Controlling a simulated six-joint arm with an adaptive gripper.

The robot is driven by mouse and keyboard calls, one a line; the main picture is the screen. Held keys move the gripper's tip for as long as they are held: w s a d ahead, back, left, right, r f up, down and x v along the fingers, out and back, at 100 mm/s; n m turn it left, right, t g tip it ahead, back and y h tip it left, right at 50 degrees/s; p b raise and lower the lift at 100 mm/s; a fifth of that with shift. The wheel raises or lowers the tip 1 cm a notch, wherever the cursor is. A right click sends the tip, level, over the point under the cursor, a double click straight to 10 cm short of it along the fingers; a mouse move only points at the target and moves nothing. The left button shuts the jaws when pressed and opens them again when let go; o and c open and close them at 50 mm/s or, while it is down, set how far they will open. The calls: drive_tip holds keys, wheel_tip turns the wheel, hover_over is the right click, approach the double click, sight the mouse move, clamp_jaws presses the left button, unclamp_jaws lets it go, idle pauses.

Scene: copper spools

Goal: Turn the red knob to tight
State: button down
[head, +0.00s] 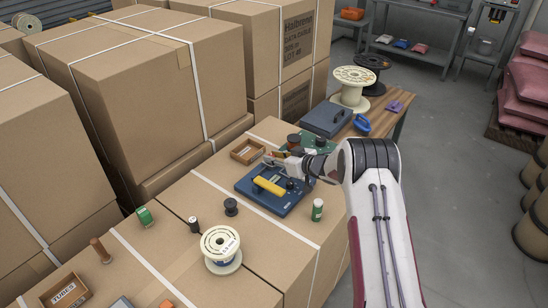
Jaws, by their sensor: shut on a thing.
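A blue device (289,204) lies on the cardboard box top in the middle of the head view, with a yellow bar (269,186) and a small black knob (290,185) on it. My gripper (271,159) is low over the far edge of the device, reaching in from the right. It is shut, with a small red-orange part (279,154) at its fingers; this seems to be the red knob, mostly hidden by the gripper. The knob's turn position and any marks cannot be made out.
A wooden tray (236,155) lies left of my gripper. A green piece (322,142) with a dark reddish spool (293,138) is behind it. A green-white can (317,210), black spool (231,207) and large cream spool (221,266) stand nearer. Tall cartons (140,95) rise at left.

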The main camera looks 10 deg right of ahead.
drive_tip(key=shift+w+a+r+m+t+h, duration=0.1)
drive_tip(key=shift+a+r+m+t+h, duration=0.05)
drive_tip(key=shift+m+t+h, duration=0.3)
drive_tip(key=shift+a+r+m+t+h, duration=0.15)
drive_tip(key=shift+m+t+h, duration=0.1)
drive_tip(key=shift+m+h, duration=0.8)
drive_tip(key=c, duration=1.8)
unclamp_jaws()
drive_tip(key=shift+d+f, duration=0.1)
drive_tip(key=shift+f, duration=0.1)
drive_tip(key=shift+s, duration=0.2)
drive_tip(key=shift+d, duration=0.1)
drive_tip(key=shift+s+d+r, duration=0.1)
drive_tip(key=shift+s, duration=0.25)
drive_tip(key=shift+v, duration=5.6)
